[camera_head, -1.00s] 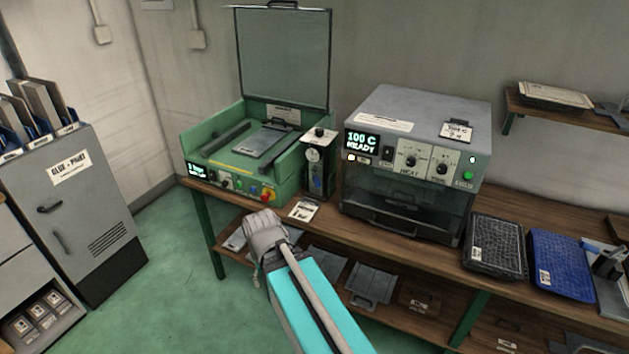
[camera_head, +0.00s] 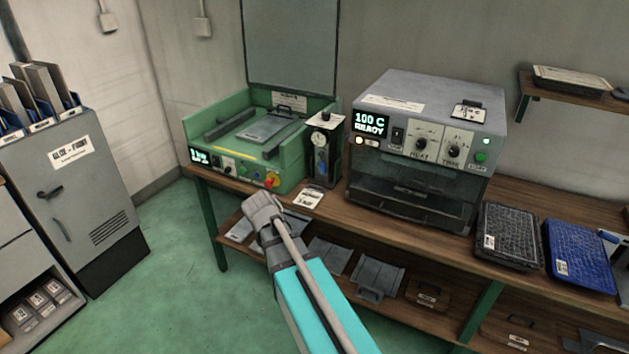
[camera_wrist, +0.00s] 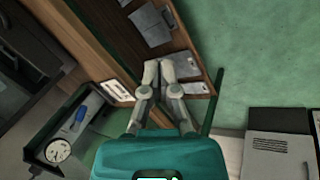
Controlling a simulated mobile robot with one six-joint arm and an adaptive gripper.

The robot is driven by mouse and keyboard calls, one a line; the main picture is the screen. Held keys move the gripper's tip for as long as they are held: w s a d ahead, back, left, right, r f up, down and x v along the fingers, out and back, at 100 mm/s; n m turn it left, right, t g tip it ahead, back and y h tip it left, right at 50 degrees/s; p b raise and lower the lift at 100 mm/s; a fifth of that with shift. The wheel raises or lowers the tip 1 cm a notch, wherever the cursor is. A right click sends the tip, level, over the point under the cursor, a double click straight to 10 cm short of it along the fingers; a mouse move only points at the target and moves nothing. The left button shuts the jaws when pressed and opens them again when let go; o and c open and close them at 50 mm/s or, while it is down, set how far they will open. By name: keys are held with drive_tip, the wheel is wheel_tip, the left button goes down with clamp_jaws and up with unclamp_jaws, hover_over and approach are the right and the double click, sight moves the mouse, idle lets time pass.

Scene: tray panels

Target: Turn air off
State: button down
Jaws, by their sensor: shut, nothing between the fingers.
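A small dark green air unit (camera_head: 322,153) stands on the bench between the green machine and the oven. It has a round gauge (camera_head: 320,139) and a blue handle (camera_head: 321,166) on its front. In the wrist view the gauge (camera_wrist: 58,151) and the blue handle (camera_wrist: 80,114) show at the lower left. My gripper (camera_head: 262,203) is in front of the bench edge, left of and below the air unit, apart from it. In the wrist view my gripper (camera_wrist: 158,68) has its fingers together and empty, over the lower shelf. The handle's exact setting is hard to tell.
The green machine (camera_head: 195,176) with a raised lid stands to the left, with knobs and a red knob in front. The oven (camera_head: 425,95) reading 100 C READY stands to the right. A label card (camera_head: 308,199) lies at the bench edge. Black and blue trays (camera_head: 583,256) lie further right.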

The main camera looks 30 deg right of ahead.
drive_tip(key=w+d+f+n+t+h+b, duration=0.25)
drive_tip(key=w+d+h+b, duration=0.45)
drive_tip(key=w+d+b, duration=0.5)
drive_tip(key=n+t+h+b, duration=0.3)
drive_tip(key=n+h+b, duration=0.2)
drive_tip(key=b, duration=0.2)
approach(322, 163)
drive_tip(key=shift+m, duration=0.25)
drive_tip(key=f, duration=0.1)
drive_tip(key=a+f, duration=0.1)
drive_tip(key=f, duration=0.1)
drive_tip(key=w+a+f, duration=0.1)
drive_tip(key=f, duration=0.1)
drive_tip(key=shift+a+f, duration=0.2)
drive_tip(key=shift+w+r+t+h, duration=0.2)
drive_tip(key=shift+w+t+h, duration=0.1)
drive_tip(key=shift+t, duration=0.05)
drive_tip(key=shift+d, duration=0.1)
drive_tip(key=shift+x, duration=4.9)
drive_tip(key=shift+d, duration=0.2)
